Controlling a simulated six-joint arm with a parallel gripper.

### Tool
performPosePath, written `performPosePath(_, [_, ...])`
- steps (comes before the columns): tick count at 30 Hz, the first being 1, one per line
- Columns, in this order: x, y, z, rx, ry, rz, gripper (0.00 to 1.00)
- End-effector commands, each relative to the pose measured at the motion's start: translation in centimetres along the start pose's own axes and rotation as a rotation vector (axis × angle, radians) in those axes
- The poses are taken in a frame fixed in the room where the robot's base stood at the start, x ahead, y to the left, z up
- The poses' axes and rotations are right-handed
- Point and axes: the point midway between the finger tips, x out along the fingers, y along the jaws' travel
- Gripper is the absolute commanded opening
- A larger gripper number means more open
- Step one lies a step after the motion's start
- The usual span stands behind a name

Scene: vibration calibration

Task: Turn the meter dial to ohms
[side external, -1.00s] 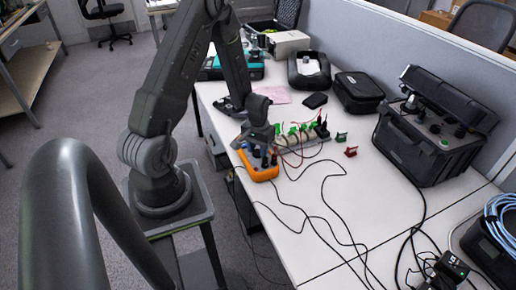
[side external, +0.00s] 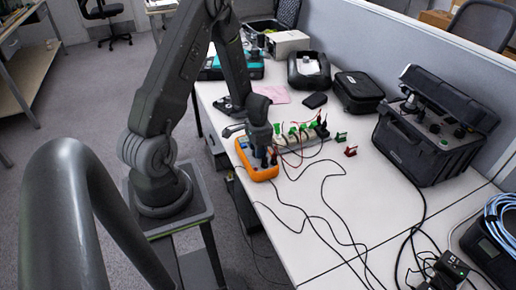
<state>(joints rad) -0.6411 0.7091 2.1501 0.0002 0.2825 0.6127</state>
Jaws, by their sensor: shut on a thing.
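The orange-edged meter (side external: 262,175) lies on the white table close to its left edge. My gripper (side external: 265,156) points down onto the meter's face, with its fingertips at the dial area. It is shut on the meter dial, which the fingers hide. The dial's pointer and its markings cannot be read at this size. Test leads plug in at the meter's near end.
A strip with green, red and black connectors (side external: 306,133) stands just right of the meter. Black cables (side external: 322,190) cross the table. An open black case (side external: 430,135) and a small black case (side external: 358,92) stand farther right.

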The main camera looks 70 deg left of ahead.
Motion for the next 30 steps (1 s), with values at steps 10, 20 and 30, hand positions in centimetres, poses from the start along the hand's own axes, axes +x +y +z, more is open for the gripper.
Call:
performPosePath(10, [-0.02,0.03,-0.02,0.032,0.000,0.000,0.14])
performPosePath(20, [-0.02,0.03,-0.02,0.031,0.000,0.000,0.48])
performPosePath(30, [-0.01,0.01,-0.01,0.030,0.000,0.000,0.63])
